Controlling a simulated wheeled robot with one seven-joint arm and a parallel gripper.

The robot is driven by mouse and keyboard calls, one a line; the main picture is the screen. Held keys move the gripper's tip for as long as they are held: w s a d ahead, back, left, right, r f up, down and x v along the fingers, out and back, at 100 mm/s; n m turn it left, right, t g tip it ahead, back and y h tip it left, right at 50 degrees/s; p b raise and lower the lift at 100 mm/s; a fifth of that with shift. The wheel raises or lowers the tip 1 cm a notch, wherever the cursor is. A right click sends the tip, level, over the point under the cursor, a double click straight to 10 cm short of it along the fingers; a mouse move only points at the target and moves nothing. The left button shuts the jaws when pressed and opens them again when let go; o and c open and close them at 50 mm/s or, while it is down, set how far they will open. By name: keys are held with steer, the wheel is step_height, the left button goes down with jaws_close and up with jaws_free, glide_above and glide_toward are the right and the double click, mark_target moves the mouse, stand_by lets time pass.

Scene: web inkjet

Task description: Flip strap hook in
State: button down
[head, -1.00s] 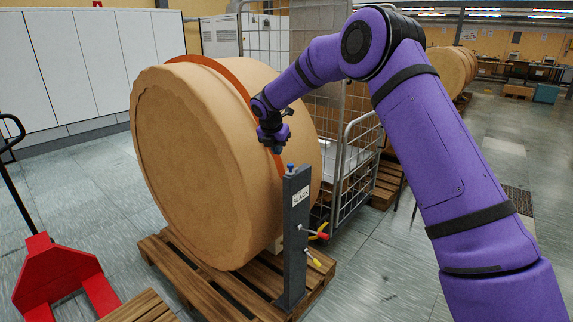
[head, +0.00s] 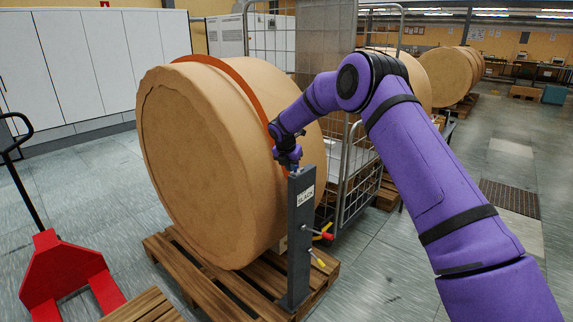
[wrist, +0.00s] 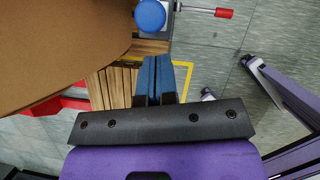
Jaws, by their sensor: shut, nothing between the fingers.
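A large brown paper-wrapped roll (head: 215,170) stands on edge on a wooden pallet, with an orange strap (head: 236,76) around it. A dark grey post (head: 301,240) with a label stands upright beside its front right side. A red-tipped lever (head: 326,236) and a yellow-tipped one (head: 318,259) stick out from the post's right side. I cannot tell which part is the strap hook. My gripper (head: 294,168) is shut and empty at the post's top. In the wrist view its blue fingertips (wrist: 155,58) lie together just below a round blue knob (wrist: 150,16); contact is unclear.
A wire cage cart (head: 352,170) stands close behind the roll on the right. A red pallet jack (head: 62,268) is at the left. More rolls (head: 450,70) stand farther back. The floor to the right is open.

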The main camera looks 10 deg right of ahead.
mark_target(298, 173)
steer(key=shift+w+d, duration=0.5)
steer(key=shift+w, duration=0.2)
steer(key=w+d, duration=0.1)
steer(key=d, duration=0.1)
steer(key=w+d, duration=0.2)
steer(key=shift+d+f, duration=0.1)
steer(key=shift+d, duration=0.05)
steer(key=s+a, duration=0.2)
steer(key=s, duration=0.1)
steer(key=shift+a, duration=0.35)
steer(key=v, duration=1)
steer(key=shift+d, duration=0.1)
